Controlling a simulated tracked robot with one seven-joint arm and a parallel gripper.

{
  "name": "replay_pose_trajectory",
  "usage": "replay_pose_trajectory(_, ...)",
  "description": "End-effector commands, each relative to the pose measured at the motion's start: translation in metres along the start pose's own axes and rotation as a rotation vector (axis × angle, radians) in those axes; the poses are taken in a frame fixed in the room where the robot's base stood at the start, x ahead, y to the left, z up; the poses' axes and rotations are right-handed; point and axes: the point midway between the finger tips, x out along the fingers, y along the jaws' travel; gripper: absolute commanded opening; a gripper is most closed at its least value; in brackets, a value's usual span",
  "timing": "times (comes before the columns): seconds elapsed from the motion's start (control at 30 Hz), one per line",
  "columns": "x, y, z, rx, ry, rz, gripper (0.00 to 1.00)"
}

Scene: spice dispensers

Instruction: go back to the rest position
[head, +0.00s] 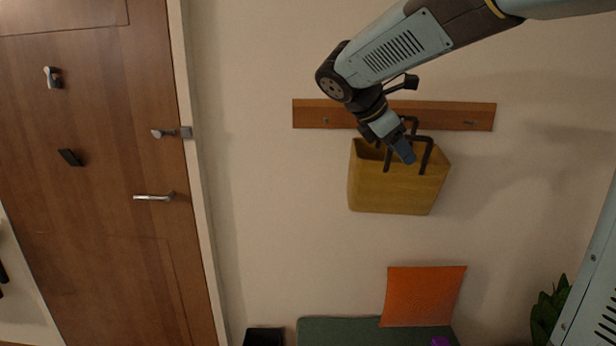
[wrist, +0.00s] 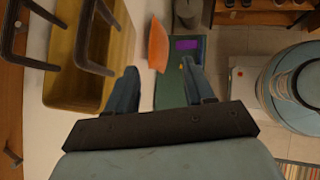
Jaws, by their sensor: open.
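My gripper (head: 408,155) is in front of the yellow box-like holder (head: 395,190) on the wall in the head view. In the wrist view my gripper (wrist: 160,82) has its two blue fingers spread apart with nothing between them. The yellow holder (wrist: 65,75) is at the left of the wrist view, with its open top and dark handles (wrist: 97,35) showing. In the head view the dark handles (head: 427,155) stand close to my fingers; I cannot tell whether they touch.
A wooden rail (head: 455,115) is on the wall behind the holder. Below are an orange cushion (head: 422,295) and a green bench (head: 340,332). A wooden door (head: 95,230) is at the left and a plant (head: 548,310) at the lower right. The wall left of the holder is clear.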

Motion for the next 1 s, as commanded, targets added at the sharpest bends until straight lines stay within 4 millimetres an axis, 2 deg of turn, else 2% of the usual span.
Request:
replay_pose_trajectory(0.23, 0.009, -0.069, 0.009, 0.403, 0.158, -0.033, 0.53)
replay_pose_trajectory(0.6, 0.021, -0.172, -0.005, 1.157, 0.449, -0.159, 0.53)
replay_pose_trajectory(0.8, 0.025, -0.212, -0.020, 1.539, 0.599, -0.261, 0.53)
replay_pose_trajectory(1.0, 0.028, -0.232, -0.029, 1.759, 0.690, -0.337, 0.53)
